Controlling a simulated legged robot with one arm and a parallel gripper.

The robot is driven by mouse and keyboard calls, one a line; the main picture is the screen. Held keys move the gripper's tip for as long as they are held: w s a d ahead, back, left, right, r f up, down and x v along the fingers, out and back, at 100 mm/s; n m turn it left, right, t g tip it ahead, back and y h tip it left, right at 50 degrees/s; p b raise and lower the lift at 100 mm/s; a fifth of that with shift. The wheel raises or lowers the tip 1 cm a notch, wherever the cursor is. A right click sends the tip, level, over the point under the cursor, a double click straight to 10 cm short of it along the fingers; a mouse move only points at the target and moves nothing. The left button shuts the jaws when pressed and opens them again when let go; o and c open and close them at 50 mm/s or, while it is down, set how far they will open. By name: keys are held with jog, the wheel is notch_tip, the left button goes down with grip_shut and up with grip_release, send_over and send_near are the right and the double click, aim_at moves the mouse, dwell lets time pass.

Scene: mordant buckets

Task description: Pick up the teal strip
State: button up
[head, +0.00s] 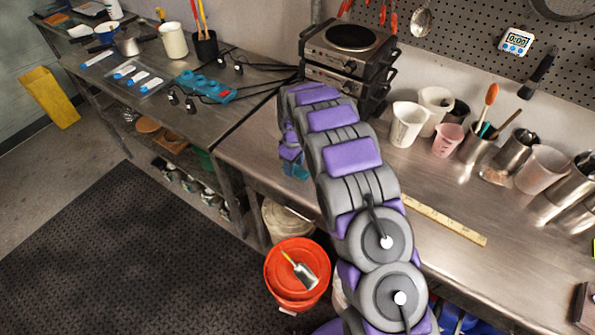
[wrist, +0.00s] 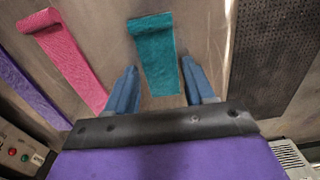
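The teal strip (wrist: 156,48) is in the upper middle of the wrist view, a flat band with a thicker, rolled-looking far end. My gripper (wrist: 158,68) is open, with its blue fingers apart. The strip's near end shows between the fingers, and I see no finger touching it. How far the fingers are from it in depth is unclear. In the head view my arm reaches over the bench edge and hides much of that area. A small teal-blue patch (head: 295,171) shows by the arm's end; I cannot tell whether it is strip or finger.
A pink strip (wrist: 68,55) and a purple strip (wrist: 28,92) lie left of the teal one. A dark textured mat (wrist: 272,60) is on the right. In the head view, a hot plate (head: 345,50), beakers and a wooden ruler (head: 440,222) are on the bench; an orange bucket (head: 298,262) stands below.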

jog(key=c, duration=0.7)
jog(key=shift+r+p, duration=0.5)
jog(key=shift+r, duration=1.35)
jog(key=s+d, duration=0.1)
jog(key=s, duration=0.4)
jog(key=s+d+r+p, duration=0.1)
jog(key=s, duration=0.4)
jog(key=s+d+p, duration=0.1)
jog(key=s, duration=0.4)
jog(key=shift+s+d+r, duration=0.15)
jog(key=shift+s+d, duration=0.05)
jog(key=shift+s, duration=0.1)
